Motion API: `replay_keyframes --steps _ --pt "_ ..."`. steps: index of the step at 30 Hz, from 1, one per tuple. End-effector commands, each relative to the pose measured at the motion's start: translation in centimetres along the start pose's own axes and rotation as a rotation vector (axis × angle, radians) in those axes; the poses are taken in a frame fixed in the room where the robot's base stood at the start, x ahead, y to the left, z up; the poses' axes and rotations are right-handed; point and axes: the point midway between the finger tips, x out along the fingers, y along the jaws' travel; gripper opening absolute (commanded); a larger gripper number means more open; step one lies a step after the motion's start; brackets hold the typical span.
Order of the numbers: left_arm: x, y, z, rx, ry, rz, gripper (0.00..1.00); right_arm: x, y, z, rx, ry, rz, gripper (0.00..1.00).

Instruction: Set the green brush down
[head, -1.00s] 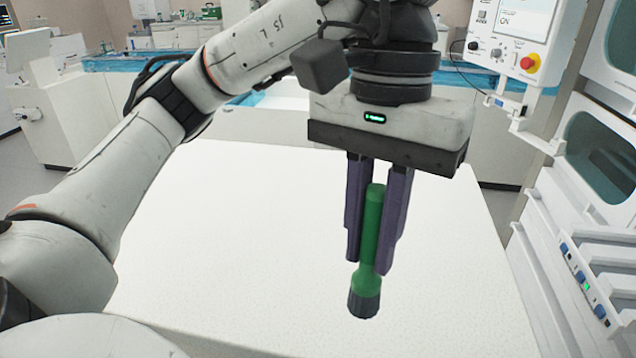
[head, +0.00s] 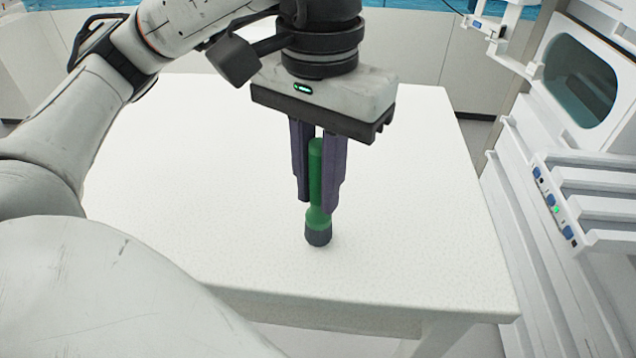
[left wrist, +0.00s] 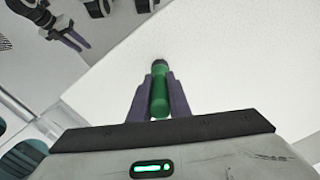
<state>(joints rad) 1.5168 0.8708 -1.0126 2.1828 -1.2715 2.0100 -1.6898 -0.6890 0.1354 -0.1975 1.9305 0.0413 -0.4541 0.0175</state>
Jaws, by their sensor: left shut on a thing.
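The green brush (head: 317,185) is a green handle with a dark grey head at its lower end. It is upright, head down, between the purple fingers of my left gripper (head: 319,205), which is shut on it. The dark head is at or just above the white table (head: 410,190); I cannot tell whether it touches. In the left wrist view the brush (left wrist: 160,95) lies between the two fingers of the left gripper (left wrist: 160,90), its dark end pointing away over the white surface. My right gripper is not clearly seen in the head view.
The white table top is bare around the brush, with its front edge near the bottom of the head view. A white rack-like unit (head: 575,190) with switches stands along the right side. A low pale wall runs behind the table.

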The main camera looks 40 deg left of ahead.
Motion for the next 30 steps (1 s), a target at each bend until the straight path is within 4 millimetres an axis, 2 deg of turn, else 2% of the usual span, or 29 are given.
replay_keyframes --steps 9,10,13,23,26,30 --pt "0.3 0.0 0.0 0.000 0.002 0.000 0.00 0.1 -0.1 -0.5 -0.001 0.011 -0.002 0.33" --pt "0.3 0.0 0.0 0.000 0.002 0.000 0.18 0.1 -0.1 -0.5 -0.001 0.011 -0.002 0.33" --pt "0.2 0.0 0.0 0.000 0.001 0.000 0.35 0.1 -0.1 -0.5 -0.001 0.010 -0.002 0.33" --pt "-0.1 0.0 0.0 0.000 0.001 0.000 0.35 0.0 -0.1 -0.4 0.001 0.005 -0.002 0.33" --pt "-0.9 0.0 -0.1 -0.001 0.003 0.000 0.35 -0.2 -0.1 -0.5 0.002 0.004 -0.001 0.33" --pt "-3.5 0.0 -0.1 -0.002 0.008 0.001 0.35 -0.6 0.0 -0.6 0.005 -0.001 0.001 0.33"
